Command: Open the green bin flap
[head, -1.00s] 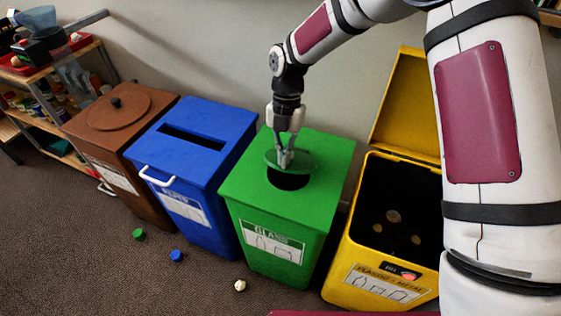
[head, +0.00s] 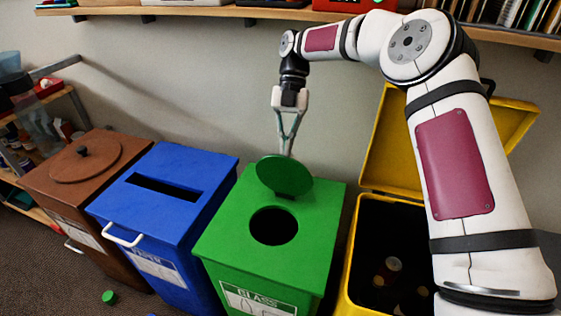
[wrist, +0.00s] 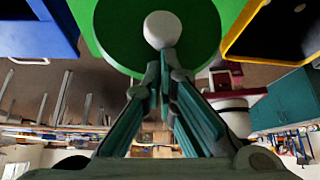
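The green bin (head: 225,240) stands between the blue and yellow bins, with a glass label on its front. Its round green flap (head: 285,176) is raised, tilted up at the back edge of the dark round hole (head: 273,226), which is uncovered. My gripper (head: 289,152) is at the flap's upper edge, its fingertips partly hidden behind it. In the wrist view, the fingers of my gripper (wrist: 164,62) converge on a pale round knob (wrist: 162,30) against the green flap (wrist: 112,30) and appear shut on it.
The blue bin (head: 200,165) with a slot and the brown bin (head: 50,185) stand to the left. The yellow bin (head: 348,270) stands to the right, lid up, with items inside. A shelf (head: 215,12) runs along the wall above. A green cap (head: 109,297) lies on the floor.

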